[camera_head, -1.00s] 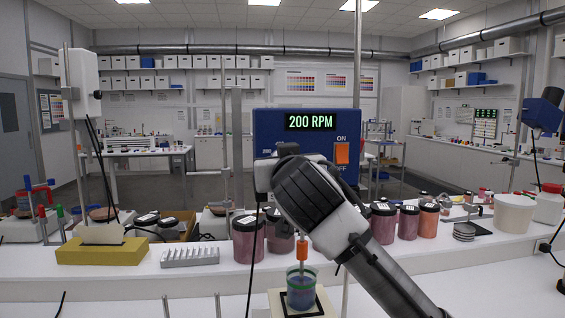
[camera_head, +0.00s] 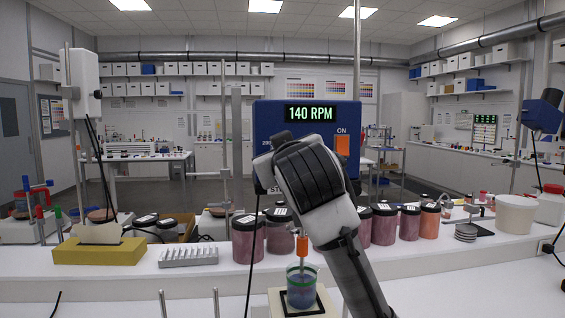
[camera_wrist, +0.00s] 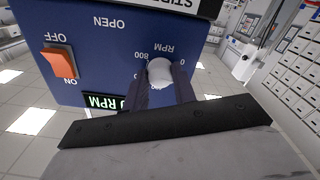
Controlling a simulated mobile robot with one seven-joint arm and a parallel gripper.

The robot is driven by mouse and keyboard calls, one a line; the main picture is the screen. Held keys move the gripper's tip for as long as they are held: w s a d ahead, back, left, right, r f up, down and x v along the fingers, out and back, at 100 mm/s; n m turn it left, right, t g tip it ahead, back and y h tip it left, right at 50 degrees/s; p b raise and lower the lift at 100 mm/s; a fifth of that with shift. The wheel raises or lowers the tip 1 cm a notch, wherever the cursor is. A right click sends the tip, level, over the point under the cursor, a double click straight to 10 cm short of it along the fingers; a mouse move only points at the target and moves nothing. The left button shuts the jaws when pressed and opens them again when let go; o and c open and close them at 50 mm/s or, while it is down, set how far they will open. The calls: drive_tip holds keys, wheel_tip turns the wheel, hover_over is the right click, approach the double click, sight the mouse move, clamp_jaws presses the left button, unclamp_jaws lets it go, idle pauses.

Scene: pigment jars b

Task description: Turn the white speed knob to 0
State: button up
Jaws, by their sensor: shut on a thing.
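The blue stirrer box (camera_head: 267,124) stands at the middle of the head view. Its display (camera_head: 311,114) reads 140 RPM, and its orange switch (camera_head: 342,146) sits at the right of the panel. The white speed knob (camera_wrist: 160,71) shows in the wrist view, which sees the panel upside down, with 0 and 800 marked around it. My gripper (camera_wrist: 169,82) is shut on the knob, with dark fingers on either side. In the head view my arm hides the knob and fingertips. The knob's pointer cannot be made out.
Below the box, an orange-collared stirring shaft (camera_head: 303,247) reaches into a beaker of blue liquid (camera_head: 301,290). Several pigment jars (camera_head: 248,240) line the bench behind my arm.

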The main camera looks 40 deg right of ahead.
drive_tip(key=shift+n+b, duration=0.55)
drive_tip(key=shift+n, duration=3.65)
drive_tip(key=o, duration=1)
drive_tip(key=b+v, duration=0.4)
drive_tip(key=v, duration=1)
drive_tip(key=shift+b, duration=0.35)
drive_tip(key=shift+w, duration=0.1)
